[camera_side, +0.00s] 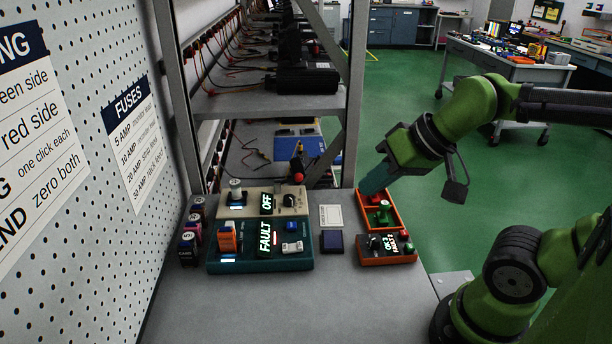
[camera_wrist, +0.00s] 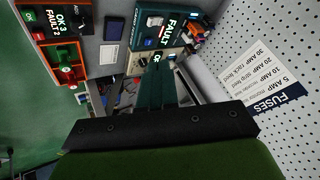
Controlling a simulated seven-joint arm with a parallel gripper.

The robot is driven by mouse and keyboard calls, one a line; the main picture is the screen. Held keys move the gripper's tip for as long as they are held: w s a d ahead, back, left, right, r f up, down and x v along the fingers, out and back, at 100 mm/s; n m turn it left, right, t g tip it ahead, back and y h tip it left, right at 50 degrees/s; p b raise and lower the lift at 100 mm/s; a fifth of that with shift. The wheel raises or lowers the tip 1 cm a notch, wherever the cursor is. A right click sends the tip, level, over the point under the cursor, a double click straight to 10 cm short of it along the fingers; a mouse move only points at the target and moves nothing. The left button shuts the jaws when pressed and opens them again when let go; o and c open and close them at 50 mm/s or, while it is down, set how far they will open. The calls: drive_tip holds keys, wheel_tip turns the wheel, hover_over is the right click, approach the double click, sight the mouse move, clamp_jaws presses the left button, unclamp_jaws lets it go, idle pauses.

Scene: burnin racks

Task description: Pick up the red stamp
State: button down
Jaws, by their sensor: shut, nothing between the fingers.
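The red stamp (camera_side: 376,198) appears to stand in the far compartment of the orange tray (camera_side: 397,219), partly hidden by the tray wall and close to my fingers. In the wrist view its red shape (camera_wrist: 69,76) shows at the left, below the green stamp (camera_wrist: 65,56). The green stamp (camera_side: 383,213) stands in the nearer compartment. My gripper (camera_side: 367,189) is shut and empty, its teal fingers near the tray's far end in the side view. In the wrist view my fingers (camera_wrist: 157,68) point well to the right of the tray.
An orange counter box (camera_side: 387,250) adjoins the tray's near end. A dark pad (camera_side: 332,242) and a label card (camera_side: 331,215) lie left of it. The tester (camera_side: 262,264) and fuse blocks (camera_side: 188,243) stand farther left. A rack post rises behind. The front bench is clear.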

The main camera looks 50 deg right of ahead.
drive_tip(key=c, duration=1.8)
unclamp_jaws()
drive_tip(key=o, duration=1)
drive_tip(key=w+d+f+n+g+h, duration=0.1)
drive_tip(key=w+d+f+g+h, duration=0.2)
drive_tip(key=w+d, duration=0.6)
drive_tip(key=w+d+f+g+h, duration=0.1)
drive_tip(key=w+d+g+h, duration=0.35)
drive_tip(key=d, duration=0.85)
drive_tip(key=shift+d+f+g+y, duration=0.1)
drive_tip(key=shift+d+f+y, duration=0.5)
drive_tip(key=shift+f, duration=2.1)
drive_tip(key=shift+d+f+g+y, duration=0.1)
drive_tip(key=shift+d+f, duration=1)
drive_tip(key=shift+f, duration=1.6)
drive_tip(key=shift+d+f+g+y, duration=0.1)
drive_tip(key=shift+d+f+y, duration=0.5)
drive_tip(key=shift+f, duration=2.1)
